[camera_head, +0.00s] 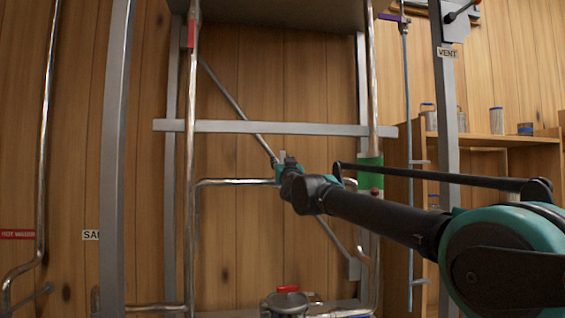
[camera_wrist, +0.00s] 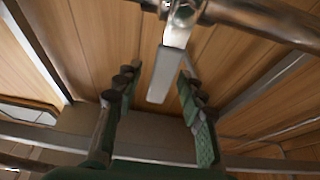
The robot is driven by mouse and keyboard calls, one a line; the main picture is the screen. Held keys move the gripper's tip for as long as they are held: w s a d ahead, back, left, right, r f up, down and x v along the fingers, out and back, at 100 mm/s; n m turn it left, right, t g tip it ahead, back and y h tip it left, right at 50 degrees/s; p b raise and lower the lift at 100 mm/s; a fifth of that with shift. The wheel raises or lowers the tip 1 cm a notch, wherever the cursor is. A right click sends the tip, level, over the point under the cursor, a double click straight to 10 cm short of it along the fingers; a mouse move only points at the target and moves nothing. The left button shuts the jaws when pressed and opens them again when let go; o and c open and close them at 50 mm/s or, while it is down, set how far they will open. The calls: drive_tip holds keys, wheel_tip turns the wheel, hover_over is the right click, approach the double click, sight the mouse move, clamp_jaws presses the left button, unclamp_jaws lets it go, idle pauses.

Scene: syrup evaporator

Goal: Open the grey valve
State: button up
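The grey valve's flat lever handle (camera_wrist: 164,75) hangs from a metal fitting on a shiny pipe (camera_wrist: 265,20) in the wrist view. My gripper (camera_wrist: 157,82) is open, with one finger on each side of the handle. The handle lies between the fingers, and I see gaps on both sides of it. In the head view my gripper (camera_head: 284,168) is in front of the pipe frame, near a horizontal pipe (camera_head: 235,182). My gripper mostly hides the valve there.
A grey crossbar (camera_head: 270,128) and a diagonal brace (camera_head: 235,105) are close to my gripper. A red-handled valve (camera_head: 288,289) is low in front. A vertical pipe with a green band (camera_head: 370,170) stands right of my gripper. Wooden shelves (camera_head: 500,140) are at right.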

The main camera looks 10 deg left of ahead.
clamp_jaws()
drive_tip(key=shift+d+m, duration=0.15)
drive_tip(key=shift+m, duration=0.15)
drive_tip(key=w+d+f+m+g+h, duration=0.1)
drive_tip(key=d+f+m+h, duration=0.3)
drive_tip(key=m, duration=1.2)
drive_tip(key=shift+w+d+g+h, duration=0.4)
drive_tip(key=shift+d+h, duration=0.75)
drive_tip(key=shift+h, duration=0.65)
drive_tip(key=shift+f+m, duration=0.1)
drive_tip(key=shift+m, duration=0.2)
unclamp_jaws()
